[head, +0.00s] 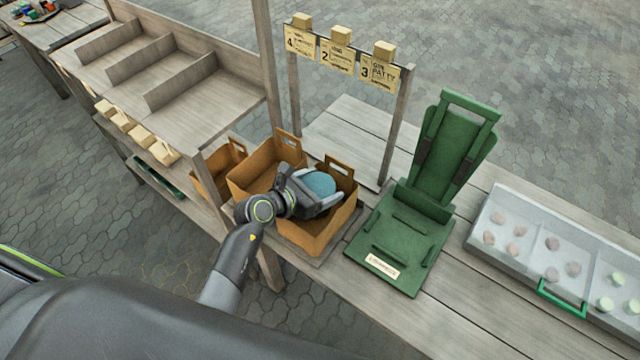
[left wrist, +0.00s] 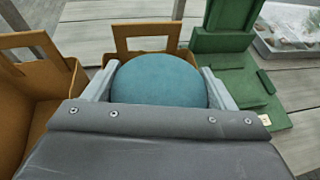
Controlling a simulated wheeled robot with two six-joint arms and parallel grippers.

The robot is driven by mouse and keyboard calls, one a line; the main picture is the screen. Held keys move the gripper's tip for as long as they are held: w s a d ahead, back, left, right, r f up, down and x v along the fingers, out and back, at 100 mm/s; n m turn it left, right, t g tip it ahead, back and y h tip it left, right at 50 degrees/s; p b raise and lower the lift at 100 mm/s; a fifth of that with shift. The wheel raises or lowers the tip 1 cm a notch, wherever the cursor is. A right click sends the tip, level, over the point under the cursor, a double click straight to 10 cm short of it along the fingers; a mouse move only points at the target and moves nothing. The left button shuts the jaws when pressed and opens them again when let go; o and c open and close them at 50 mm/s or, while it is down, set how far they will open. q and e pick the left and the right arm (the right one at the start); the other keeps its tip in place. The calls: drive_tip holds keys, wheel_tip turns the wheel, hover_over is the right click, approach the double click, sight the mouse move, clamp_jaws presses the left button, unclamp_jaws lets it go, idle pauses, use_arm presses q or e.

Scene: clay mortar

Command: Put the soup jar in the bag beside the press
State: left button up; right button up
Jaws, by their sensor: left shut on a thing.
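My left gripper (head: 322,198) is shut on the soup jar (head: 319,184), of which a round blue-teal top shows. In the left wrist view the jar (left wrist: 158,82) sits between the two pale fingers. Gripper and jar are over the opening of the brown bag (head: 314,232) nearest the green press (head: 425,200). The bag's handle (left wrist: 146,30) rises just beyond the jar. The jar's lower part is hidden, so I cannot tell how deep it is or whether it touches the bag. My right gripper is not in view.
More brown bags (head: 262,171) stand just left of this one. A clear-lidded tray (head: 560,248) with several round pieces lies right of the press. A wooden post frame with cards (head: 340,55) stands behind. A shelf unit (head: 165,75) is at the left.

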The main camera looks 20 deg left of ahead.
use_arm(q)
drive_tip(key=shift+f+b, duration=0.3)
drive_tip(key=shift+f, duration=0.25)
drive_tip(key=o, duration=1.5)
drive_tip(key=shift+r+p, duration=0.45)
drive_tip(key=shift+r, duration=0.15)
drive_tip(key=b+v, duration=0.1)
drive_tip(key=v, duration=1.1)
drive_tip(key=shift+b, duration=0.3)
